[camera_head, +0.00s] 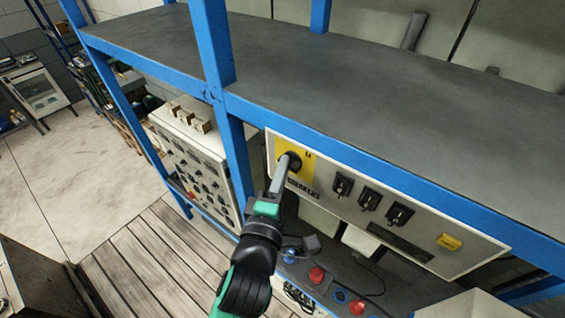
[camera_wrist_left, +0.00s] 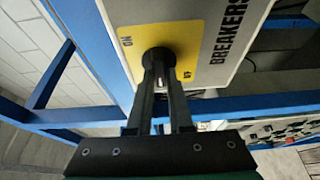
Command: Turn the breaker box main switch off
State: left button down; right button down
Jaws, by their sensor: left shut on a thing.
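The breaker box (camera_head: 425,222) is a pale panel labelled "BREAKERS" below the grey shelf. Its black main switch (camera_head: 291,160) sits on a yellow plate (camera_head: 307,166) at the panel's left end. In the left wrist view, the switch (camera_wrist_left: 158,60) lies between ON and a second marking, partly hidden by the fingers. My left gripper (camera_head: 283,170) reaches the switch from the front, its fingertips shut on it; the fingers also show in the left wrist view (camera_wrist_left: 159,72). The switch's exact angle is hard to read. My right gripper is not in view.
Several smaller black switches (camera_head: 370,198) and a yellow label (camera_head: 449,242) are on the same panel. Blue shelf posts (camera_head: 238,150) stand close left of it. A second control box (camera_head: 190,160) is further left. Red buttons (camera_head: 317,275) lie below.

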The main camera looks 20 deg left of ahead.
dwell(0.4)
pick_arm(q)
jog(key=c, duration=0.8)
grip_release()
